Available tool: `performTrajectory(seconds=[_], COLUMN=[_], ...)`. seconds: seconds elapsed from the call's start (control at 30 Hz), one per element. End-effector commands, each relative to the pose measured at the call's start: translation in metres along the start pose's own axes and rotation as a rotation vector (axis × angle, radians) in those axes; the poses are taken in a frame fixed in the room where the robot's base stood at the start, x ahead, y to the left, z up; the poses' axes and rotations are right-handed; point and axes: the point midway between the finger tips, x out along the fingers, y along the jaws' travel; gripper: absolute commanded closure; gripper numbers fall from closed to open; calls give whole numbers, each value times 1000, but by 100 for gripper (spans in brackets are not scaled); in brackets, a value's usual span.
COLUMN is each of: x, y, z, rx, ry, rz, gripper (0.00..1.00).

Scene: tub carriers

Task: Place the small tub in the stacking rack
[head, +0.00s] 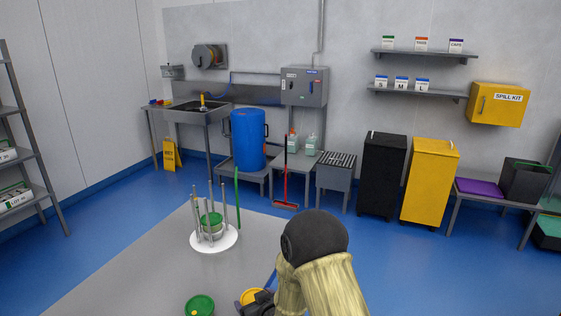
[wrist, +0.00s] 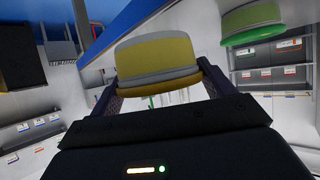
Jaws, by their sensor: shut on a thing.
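My gripper (head: 260,304) is low at the bottom edge of the head view, partly hidden by my own arm. It is shut on a yellow-lidded tub (head: 248,294). In the wrist view this tub (wrist: 155,58) sits between the two fingers.
Another green-lidded tub (head: 199,304) stands just left of my gripper; a green-lidded tub (wrist: 250,22) shows at upper right in the wrist view. The grey surface (head: 130,280) around the rack is mostly clear. Bins and benches line the back wall.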

Motion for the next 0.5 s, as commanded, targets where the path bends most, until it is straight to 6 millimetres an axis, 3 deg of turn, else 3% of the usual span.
performTrajectory(seconds=[0.1,0.3,0.5], x=[-12,-46,-83], y=[48,119,166], z=[34,88,129], rx=[57,154,226], ry=[-7,-7,-3], rz=[103,280,415], gripper=[47,47,47])
